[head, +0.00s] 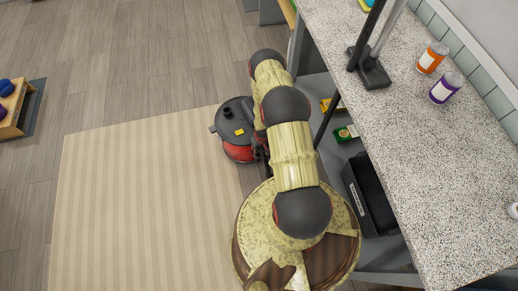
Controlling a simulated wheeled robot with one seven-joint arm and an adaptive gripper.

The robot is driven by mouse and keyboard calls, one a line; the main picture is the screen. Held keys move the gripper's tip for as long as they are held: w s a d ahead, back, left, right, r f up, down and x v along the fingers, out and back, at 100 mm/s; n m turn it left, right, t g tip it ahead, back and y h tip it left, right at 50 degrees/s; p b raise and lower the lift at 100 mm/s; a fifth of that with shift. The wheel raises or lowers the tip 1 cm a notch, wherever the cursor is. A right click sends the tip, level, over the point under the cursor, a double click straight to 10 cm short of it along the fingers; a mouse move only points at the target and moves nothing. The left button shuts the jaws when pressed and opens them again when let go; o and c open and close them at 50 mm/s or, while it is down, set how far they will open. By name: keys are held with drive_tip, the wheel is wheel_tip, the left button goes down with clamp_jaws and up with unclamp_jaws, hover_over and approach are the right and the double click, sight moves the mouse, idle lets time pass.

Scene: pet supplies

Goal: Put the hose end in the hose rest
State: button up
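A red and black canister machine (240,132), which looks like a vacuum or dryer, stands on the floor at the edge of the striped rug. My arm covers its right side. I cannot make out a hose end with certainty. A thin dark tube (327,122) slants beside the counter, just right of my arm. A black clamp-like stand with upright bars (371,73) is on the counter; I cannot tell whether it is the hose rest. My arm reaches away from my base towards the machine, and my gripper is not visible.
The speckled counter (430,170) fills the right side. An orange bottle (431,59) and a purple bottle (444,89) stand on it. A black box (370,190) and small packets (345,133) sit on a shelf below. The striped rug (150,200) on the left is clear.

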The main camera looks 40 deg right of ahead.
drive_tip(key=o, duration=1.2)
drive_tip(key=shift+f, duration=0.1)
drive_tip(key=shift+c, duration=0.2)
